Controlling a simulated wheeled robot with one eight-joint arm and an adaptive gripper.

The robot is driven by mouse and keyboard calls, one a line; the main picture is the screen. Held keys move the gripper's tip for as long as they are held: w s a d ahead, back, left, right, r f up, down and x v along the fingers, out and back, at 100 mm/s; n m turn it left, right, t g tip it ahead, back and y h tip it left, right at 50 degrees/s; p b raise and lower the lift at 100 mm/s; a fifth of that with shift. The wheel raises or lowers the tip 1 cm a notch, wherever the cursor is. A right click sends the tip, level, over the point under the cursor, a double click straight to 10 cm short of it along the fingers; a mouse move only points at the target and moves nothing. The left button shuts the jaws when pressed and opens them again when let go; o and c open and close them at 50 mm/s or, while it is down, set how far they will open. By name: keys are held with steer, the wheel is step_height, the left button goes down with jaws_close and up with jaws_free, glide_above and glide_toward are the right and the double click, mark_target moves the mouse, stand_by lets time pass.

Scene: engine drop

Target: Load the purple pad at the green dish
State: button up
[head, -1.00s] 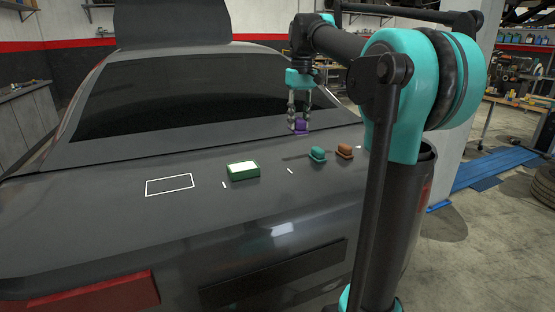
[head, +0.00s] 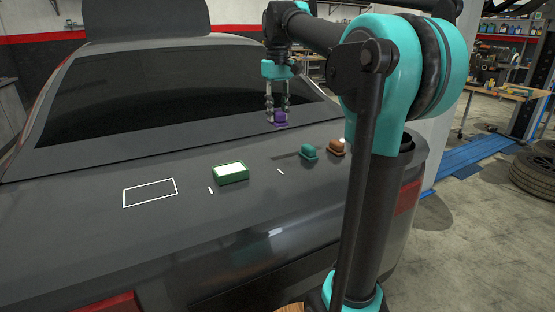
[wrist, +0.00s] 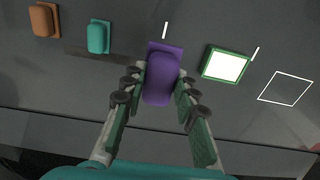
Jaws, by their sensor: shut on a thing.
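The purple pad (head: 281,117) is held between the fingers of my gripper (head: 277,114), above the rear of the dark car's trunk lid. In the wrist view the purple pad (wrist: 162,76) sits between both fingertips of my gripper (wrist: 159,84), which are closed on its sides. The green dish (head: 230,173), a shallow green-rimmed box with a white inside, rests on the trunk lid, nearer the camera and to the left of the pad. In the wrist view the green dish (wrist: 205,62) lies to the right of the pad, apart from it.
A teal pad (head: 308,152) and an orange-brown pad (head: 337,147) stand on the lid to the right of the dish. A white rectangular outline (head: 150,193) is marked left of the dish. Short white marks flank the dish. The rear window (head: 165,95) rises behind my gripper.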

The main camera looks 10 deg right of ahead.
step_height(320, 180, down, 15)
steer(key=shift+r, duration=0.1)
stand_by(0.4)
steer(key=shift+f, duration=0.2)
steer(key=o, duration=1)
